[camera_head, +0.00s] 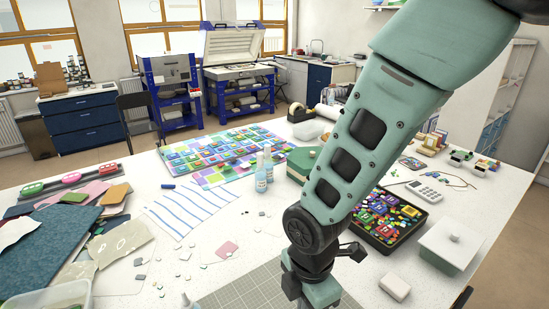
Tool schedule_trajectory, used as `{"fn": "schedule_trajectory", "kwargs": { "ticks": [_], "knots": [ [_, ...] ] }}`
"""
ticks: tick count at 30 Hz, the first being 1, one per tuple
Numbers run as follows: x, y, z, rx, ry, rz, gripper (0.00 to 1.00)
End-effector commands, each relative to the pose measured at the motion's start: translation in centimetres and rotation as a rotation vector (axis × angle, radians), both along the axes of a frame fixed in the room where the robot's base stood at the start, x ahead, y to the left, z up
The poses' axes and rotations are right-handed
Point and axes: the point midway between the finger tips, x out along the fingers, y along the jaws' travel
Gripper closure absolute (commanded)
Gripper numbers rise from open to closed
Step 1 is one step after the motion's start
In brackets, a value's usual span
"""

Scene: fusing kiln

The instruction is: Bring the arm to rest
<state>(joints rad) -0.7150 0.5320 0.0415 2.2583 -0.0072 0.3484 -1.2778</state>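My arm, pale green with dark panels, reaches down from the upper right across the view to above the front middle of the white table (300,225). Its wrist joint is dark and round. The lowest part shown is a pale green and black block at the bottom edge, over the grey gridded mat (240,293). The fingertips are below the picture's edge, so whether my gripper is open or holds something is hidden.
A black tray of coloured pieces (412,213) and a white lidded box (450,246) stand right of the arm. Two small bottles (260,174) and a striped cloth (190,207) are left. Sheets (50,245) crowd the left side. An open kiln (233,62) stands behind.

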Motion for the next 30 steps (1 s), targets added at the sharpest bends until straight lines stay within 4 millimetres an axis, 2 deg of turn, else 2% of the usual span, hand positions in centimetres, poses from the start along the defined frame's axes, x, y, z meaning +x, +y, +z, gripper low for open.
{"fn": "schedule_trajectory", "kwargs": {
  "ticks": [5, 9, 15, 21, 30],
  "knots": [
    [-2.6, -1.7, 4.1, 0.041, 0.026, -0.411, 1.0],
    [-5.6, -3.9, 6.9, 0.047, 0.047, -0.785, 1.0],
    [-9.1, -6.7, 8.8, 0.034, 0.046, -1.189, 1.0],
    [-10.5, -7.8, 9.3, 0.025, 0.038, -1.353, 1.0],
    [-10.5, -7.8, 9.3, 0.022, 0.039, -1.361, 1.0]
  ]
}}
